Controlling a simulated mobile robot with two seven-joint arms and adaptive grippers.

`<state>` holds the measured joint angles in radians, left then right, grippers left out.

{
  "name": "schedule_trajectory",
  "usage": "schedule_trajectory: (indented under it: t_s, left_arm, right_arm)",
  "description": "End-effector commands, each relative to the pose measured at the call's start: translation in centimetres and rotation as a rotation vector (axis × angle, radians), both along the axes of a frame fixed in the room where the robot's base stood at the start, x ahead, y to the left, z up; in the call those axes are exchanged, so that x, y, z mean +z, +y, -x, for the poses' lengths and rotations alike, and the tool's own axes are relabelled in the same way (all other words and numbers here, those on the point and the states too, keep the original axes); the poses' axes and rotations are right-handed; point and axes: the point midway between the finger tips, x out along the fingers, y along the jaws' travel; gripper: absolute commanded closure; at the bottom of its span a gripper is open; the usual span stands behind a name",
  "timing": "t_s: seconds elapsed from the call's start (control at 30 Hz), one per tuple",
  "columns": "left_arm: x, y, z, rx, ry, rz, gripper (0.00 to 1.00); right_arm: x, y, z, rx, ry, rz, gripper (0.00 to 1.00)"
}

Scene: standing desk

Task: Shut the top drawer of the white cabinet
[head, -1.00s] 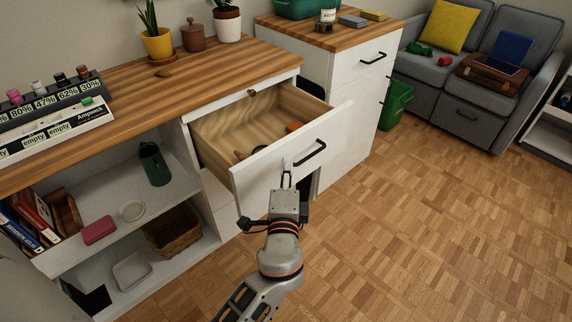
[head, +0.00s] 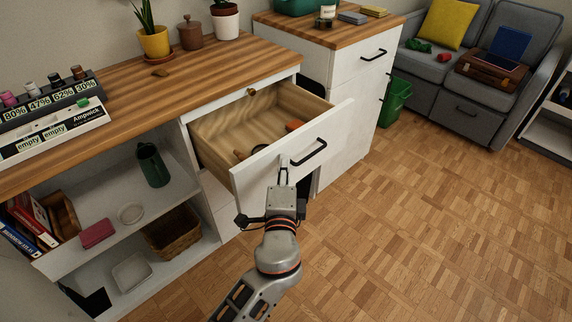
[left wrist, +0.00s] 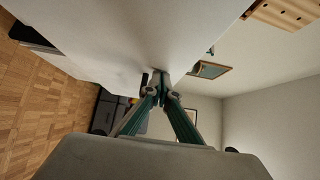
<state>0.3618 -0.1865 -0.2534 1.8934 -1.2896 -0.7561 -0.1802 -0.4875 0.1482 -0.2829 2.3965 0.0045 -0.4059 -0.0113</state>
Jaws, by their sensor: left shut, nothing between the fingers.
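The top drawer (head: 262,179) of the white cabinet (head: 209,187) stands well open in the head view. A dark bar handle (head: 308,153) is on its front. Inside the drawer are an orange item (head: 294,125) and a dark round item (head: 259,149). My left gripper (head: 283,166) is shut and empty. Its fingertips are at the drawer front, just left of the handle. In the left wrist view the closed fingertips (left wrist: 160,76) are up against the white front; whether they press on it I cannot tell. My right gripper is not in view.
The wooden top (head: 170,93) holds a potted plant (head: 153,38) and a label stand (head: 45,125). Open shelves (head: 120,215) are at left. A second cabinet (head: 352,90) and a green bin (head: 395,99) are behind. The floor (head: 430,220) at right is clear.

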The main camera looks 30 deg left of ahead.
Motion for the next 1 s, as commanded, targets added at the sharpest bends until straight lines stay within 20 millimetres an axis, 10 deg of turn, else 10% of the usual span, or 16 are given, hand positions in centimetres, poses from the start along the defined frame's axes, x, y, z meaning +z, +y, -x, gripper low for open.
schedule_trajectory:
  t_s: [1.0]
  left_arm:
    - [0.2,20.7,-7.5,0.003,-0.002,-0.003,1.0]
  right_arm:
    - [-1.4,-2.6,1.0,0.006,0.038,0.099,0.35]
